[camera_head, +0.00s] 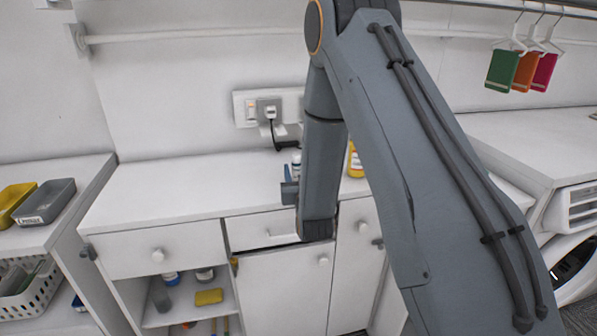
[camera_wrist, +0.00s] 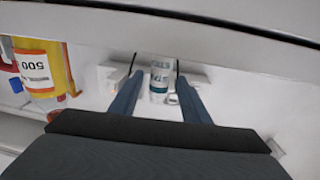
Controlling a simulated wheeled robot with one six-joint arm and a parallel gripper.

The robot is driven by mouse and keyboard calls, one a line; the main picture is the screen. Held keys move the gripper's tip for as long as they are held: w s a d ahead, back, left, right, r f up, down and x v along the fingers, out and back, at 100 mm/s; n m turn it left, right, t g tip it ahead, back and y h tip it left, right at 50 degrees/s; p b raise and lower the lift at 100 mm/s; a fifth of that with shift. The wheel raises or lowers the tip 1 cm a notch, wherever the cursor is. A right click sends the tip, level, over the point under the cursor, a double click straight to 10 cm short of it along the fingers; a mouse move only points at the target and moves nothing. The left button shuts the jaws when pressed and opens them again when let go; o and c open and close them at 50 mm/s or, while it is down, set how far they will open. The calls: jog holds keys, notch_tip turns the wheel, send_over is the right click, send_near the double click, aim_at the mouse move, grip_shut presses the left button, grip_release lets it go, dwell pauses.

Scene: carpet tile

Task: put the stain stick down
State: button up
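A small white cylinder with teal print, which looks like the stain stick (camera_wrist: 160,82), shows between my fingers in the wrist view. In the head view a white item (camera_head: 297,160) stands out just above my gripper at the back of the counter (camera_head: 190,185). My gripper (camera_wrist: 160,76) has its two blue fingers apart, with a gap on each side of the cylinder. In the head view my gripper (camera_head: 289,182) is low over the counter, partly hidden by my arm. I cannot tell whether the cylinder's base touches the counter.
A yellow bottle (camera_head: 355,163) stands right of my gripper; it also shows in the wrist view (camera_wrist: 38,72). A wall socket with a plug (camera_head: 268,108) is behind. The counter's left part is clear. A drawer (camera_head: 262,229) below stands slightly open.

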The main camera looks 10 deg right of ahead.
jog(key=shift+r, duration=0.15)
jog(key=s+a+b, duration=0.1)
jog(key=s+b, duration=0.3)
jog(key=s, duration=0.8)
jog(key=s+f+g+y, duration=0.1)
jog(key=s+f+g, duration=0.55)
jog(key=g, duration=0.25)
jog(key=s+d+r+g, duration=0.1)
jog(key=s+g, duration=0.7)
jog(key=s, duration=0.9)
jog(key=shift+r+n, duration=0.2)
jog(key=shift+n, duration=0.2)
jog(key=shift+d, duration=0.1)
